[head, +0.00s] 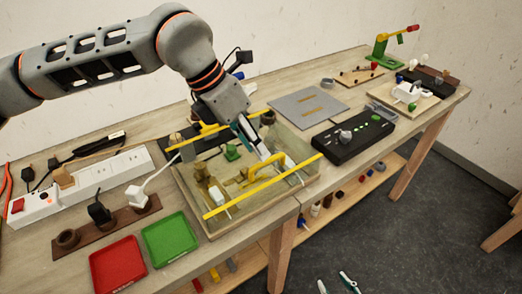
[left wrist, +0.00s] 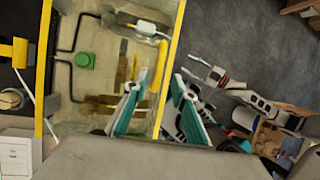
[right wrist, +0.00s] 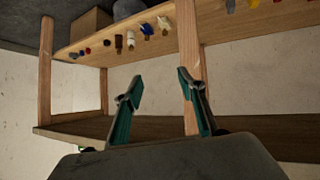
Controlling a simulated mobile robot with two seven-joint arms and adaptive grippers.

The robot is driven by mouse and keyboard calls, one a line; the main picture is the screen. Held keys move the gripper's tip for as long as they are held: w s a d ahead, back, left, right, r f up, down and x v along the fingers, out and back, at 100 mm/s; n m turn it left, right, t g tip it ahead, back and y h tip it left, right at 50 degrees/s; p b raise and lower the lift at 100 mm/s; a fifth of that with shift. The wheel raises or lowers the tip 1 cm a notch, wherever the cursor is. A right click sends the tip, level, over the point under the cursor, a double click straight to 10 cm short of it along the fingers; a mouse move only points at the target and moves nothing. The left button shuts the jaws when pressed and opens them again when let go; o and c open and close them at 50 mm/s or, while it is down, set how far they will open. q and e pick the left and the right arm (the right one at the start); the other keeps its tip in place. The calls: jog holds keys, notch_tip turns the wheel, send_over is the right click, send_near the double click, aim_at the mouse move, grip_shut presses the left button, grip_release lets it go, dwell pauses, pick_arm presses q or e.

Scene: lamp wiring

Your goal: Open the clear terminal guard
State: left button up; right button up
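The clear terminal guard (head: 222,205) is a see-through cover with yellow edge bars, lying over a wooden tray of terminals and wires. A yellow arched handle (head: 266,165) stands on it. My left gripper (head: 272,158) is over the guard, close to the handle. In the left wrist view its fingers (left wrist: 157,88) are apart, with the handle (left wrist: 158,65) just beyond the tips and roughly between them; I cannot tell whether they touch. The guard looks closed. My right gripper (head: 335,284) is low in front of the table; in the right wrist view its fingers (right wrist: 155,85) are open and empty.
A red tray (head: 118,264) and a green tray (head: 169,238) are left of the guard. A white power strip (head: 85,185) is behind them. A black control box (head: 352,137) and a grey plate (head: 308,106) are to the right. A lower shelf (right wrist: 150,40) holds small parts.

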pick_arm(q)
jog(key=shift+x, duration=1.25)
jog(key=shift+w+d+f, duration=0.1)
jog(key=shift+d+f, duration=0.15)
jog(key=shift+f, duration=0.3)
pick_arm(e)
jog(key=shift+w+r, duration=0.45)
jog(key=shift+r, duration=0.3)
pick_arm(q)
grip_shut()
pick_arm(e)
jog(key=shift+s+f, duration=0.1)
jog(key=shift+f, duration=0.15)
pick_arm(q)
jog(key=shift+r, duration=0.1)
